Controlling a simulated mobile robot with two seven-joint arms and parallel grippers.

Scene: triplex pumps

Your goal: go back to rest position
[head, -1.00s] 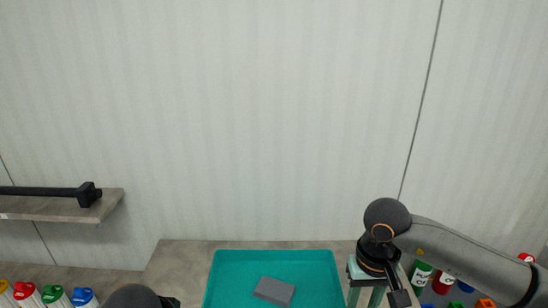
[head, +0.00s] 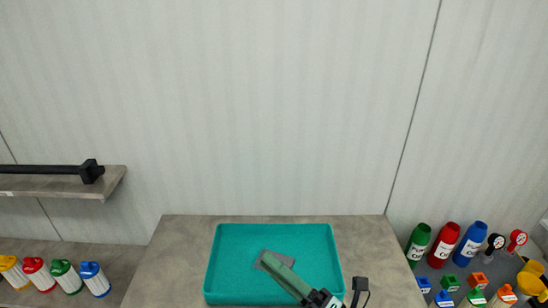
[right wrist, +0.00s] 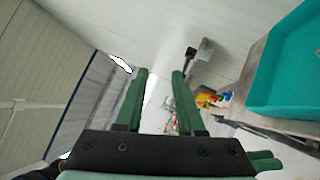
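My right gripper (head: 270,262) reaches up from the bottom of the head view, its green finger in front of the teal tray. In the right wrist view its two green fingers (right wrist: 158,74) stand apart with nothing between them. I cannot tell how high the gripper is above the tray. The tray also shows at the right of the right wrist view (right wrist: 262,75).
The grey table (head: 180,260) is bare around the tray. Green (head: 418,242), red (head: 443,243) and blue (head: 470,243) bottles stand at right, with gauges (head: 516,240) and small coloured parts (head: 477,280). Several colour-capped bottles (head: 65,277) stand left, below a shelf (head: 75,187) holding a black bar.

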